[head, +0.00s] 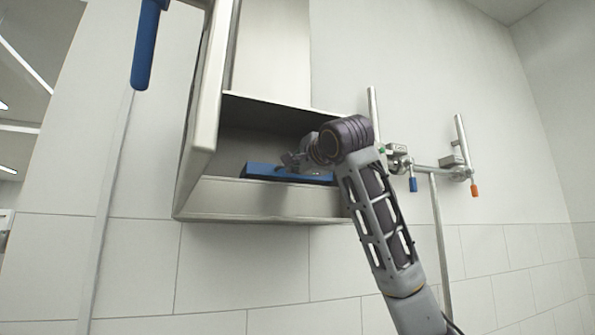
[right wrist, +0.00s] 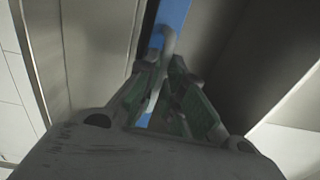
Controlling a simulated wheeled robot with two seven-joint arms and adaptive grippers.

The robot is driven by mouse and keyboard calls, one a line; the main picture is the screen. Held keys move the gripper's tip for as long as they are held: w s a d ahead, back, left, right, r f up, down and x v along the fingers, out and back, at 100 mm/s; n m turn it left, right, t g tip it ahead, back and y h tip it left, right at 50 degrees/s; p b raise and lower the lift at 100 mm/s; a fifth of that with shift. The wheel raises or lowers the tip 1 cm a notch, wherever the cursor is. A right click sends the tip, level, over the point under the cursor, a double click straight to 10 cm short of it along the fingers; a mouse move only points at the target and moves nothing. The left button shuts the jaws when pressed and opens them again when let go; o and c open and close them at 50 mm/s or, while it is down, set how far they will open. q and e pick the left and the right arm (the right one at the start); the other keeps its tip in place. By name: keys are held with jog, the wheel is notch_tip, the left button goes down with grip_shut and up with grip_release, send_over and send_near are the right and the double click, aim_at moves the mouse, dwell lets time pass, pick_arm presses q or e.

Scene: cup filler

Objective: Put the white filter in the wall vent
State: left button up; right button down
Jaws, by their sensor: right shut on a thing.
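The wall vent (head: 262,200) is a pale metal box on the tiled wall with a dark open slot. A blue flat piece (head: 262,171) lies in the slot, along its lower lip. No white filter face shows, so I cannot tell whether this piece is part of the filter. My right gripper (head: 296,160) is at the slot, shut on the piece's pale handle. In the right wrist view, the fingers (right wrist: 160,88) close around that handle, with the blue strip (right wrist: 173,14) beyond them. The fingers hide part of the handle. My left gripper is out of view.
A pale panel (head: 204,95) stands open at the vent's left side. A blue handle (head: 146,45) hangs at upper left. Metal pipes with a blue-handled valve (head: 413,184) and an orange-handled valve (head: 474,189) stand right of my arm. The tiled wall below the vent is clear.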

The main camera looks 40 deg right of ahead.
jog(key=shift+f, duration=0.6)
jog(key=c, duration=1.5)
grip_release()
jog(key=shift+c, duration=0.2)
jog(key=shift+s, duration=0.15)
jog(key=b+v, duration=0.3)
jog(key=v, duration=0.8)
jog(key=shift+s+a+b, duration=0.15)
jog(key=shift+s+b, duration=0.2)
jog(key=shift+b, duration=0.05)
